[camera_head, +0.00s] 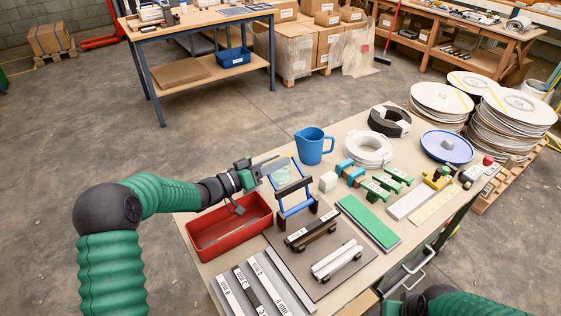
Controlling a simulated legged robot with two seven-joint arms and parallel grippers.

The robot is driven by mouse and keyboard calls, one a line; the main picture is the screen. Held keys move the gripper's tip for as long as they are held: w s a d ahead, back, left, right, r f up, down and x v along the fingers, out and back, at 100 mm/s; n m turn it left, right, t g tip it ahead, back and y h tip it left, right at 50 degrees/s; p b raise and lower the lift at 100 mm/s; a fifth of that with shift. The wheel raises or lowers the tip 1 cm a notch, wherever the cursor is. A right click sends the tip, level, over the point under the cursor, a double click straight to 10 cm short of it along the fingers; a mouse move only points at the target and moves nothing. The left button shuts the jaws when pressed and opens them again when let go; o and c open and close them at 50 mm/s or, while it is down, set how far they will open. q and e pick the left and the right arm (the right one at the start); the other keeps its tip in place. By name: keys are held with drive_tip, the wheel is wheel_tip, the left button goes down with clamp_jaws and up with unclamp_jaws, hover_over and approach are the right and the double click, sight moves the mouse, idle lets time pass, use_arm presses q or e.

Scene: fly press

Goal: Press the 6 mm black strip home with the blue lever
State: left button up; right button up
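A small press frame with a blue lever (297,209) stands on the bench, dark posts at its base. My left gripper (270,166) is at the upper left of this frame, close to its top; whether it touches the frame and whether its fingers are open is unclear. A black-topped block (313,231) lies on a dark mat, with a white-topped block (337,259) in front of it. A black strip (246,287) lies between white strips at the bench's front left; its label is too small to read. My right arm enters at the bottom right, its gripper out of view.
A red tray (229,240) sits left of the press. A blue jug (310,146), a white coil (367,151), a green strip (368,222) and small green and blue clamps crowd the bench behind and to the right. Stacked discs (510,120) stand beyond the bench.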

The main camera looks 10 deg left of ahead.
use_arm(q)
drive_tip(key=shift+x, duration=0.8)
drive_tip(key=shift+c, duration=0.4)
drive_tip(key=c, duration=0.7)
clamp_jaws()
drive_tip(key=shift+s+f, duration=0.1)
